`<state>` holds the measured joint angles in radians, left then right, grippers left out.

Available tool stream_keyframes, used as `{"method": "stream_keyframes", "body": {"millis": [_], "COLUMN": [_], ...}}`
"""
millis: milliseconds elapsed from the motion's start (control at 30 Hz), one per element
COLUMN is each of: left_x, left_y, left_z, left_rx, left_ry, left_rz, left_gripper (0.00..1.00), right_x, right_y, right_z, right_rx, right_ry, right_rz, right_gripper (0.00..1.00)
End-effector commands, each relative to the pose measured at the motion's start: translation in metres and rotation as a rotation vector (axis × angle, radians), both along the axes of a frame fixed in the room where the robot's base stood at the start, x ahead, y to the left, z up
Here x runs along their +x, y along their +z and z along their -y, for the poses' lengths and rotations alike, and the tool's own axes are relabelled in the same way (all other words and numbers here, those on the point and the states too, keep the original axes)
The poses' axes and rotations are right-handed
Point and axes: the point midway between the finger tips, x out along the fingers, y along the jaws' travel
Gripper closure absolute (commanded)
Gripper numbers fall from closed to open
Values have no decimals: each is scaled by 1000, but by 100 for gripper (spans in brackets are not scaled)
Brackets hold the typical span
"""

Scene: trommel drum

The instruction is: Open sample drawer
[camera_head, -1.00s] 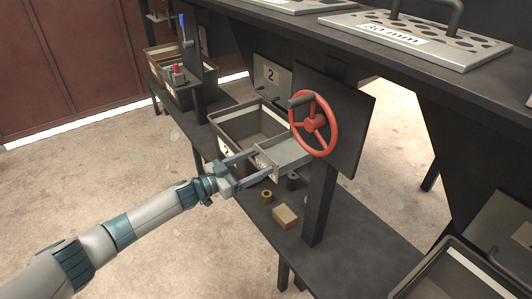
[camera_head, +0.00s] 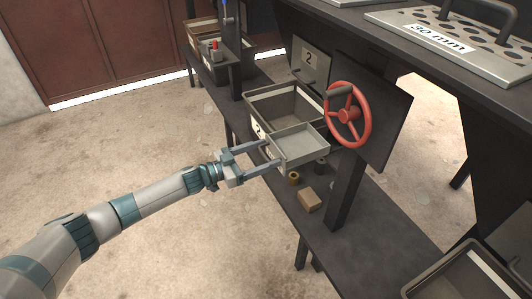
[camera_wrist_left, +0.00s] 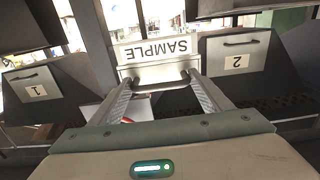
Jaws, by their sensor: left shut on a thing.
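The sample drawer (camera_head: 300,146) is a small open grey tray that sticks out from under the bench, left of the red handwheel. Its inside looks empty. In the left wrist view its white front label (camera_wrist_left: 157,50) reads SAMPLE, upside down. My left gripper (camera_head: 273,153) is at the drawer's front, with its two fingers reaching to it. My right gripper is in no view.
A red handwheel (camera_head: 348,115) on a dark panel stands close right of the drawer. A larger bin (camera_head: 262,100) is behind it. A tan block (camera_head: 308,201) and small rings (camera_head: 293,178) lie on the lower shelf. The floor at left is free.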

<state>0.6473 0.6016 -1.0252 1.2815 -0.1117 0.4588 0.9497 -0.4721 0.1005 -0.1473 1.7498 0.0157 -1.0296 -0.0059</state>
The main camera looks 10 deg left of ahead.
Motion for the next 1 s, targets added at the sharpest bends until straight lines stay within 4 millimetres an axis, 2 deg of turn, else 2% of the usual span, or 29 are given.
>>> {"method": "stream_keyframes", "body": {"millis": [67, 100, 133, 633, 767, 1000], "left_x": [0, 0, 0, -4, -12, -36], "left_y": [-2, -2, -2, -1, -1, -2], "left_z": [0, 0, 0, -6, -17, -50], "left_rx": [2, 2, 2, 1, 2, 3], "left_ry": [1, 1, 1, 1, 2, 1], "left_rz": [-3, -3, -3, -1, -1, -1], "left_gripper": [69, 24, 16, 16, 16, 16], "right_x": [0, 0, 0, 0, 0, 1], "right_y": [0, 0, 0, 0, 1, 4], "right_z": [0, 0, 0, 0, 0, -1], "right_rx": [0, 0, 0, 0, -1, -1], "right_ry": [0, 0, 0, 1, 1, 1], "right_rz": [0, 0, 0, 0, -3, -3], "right_gripper": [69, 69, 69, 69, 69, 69]}}
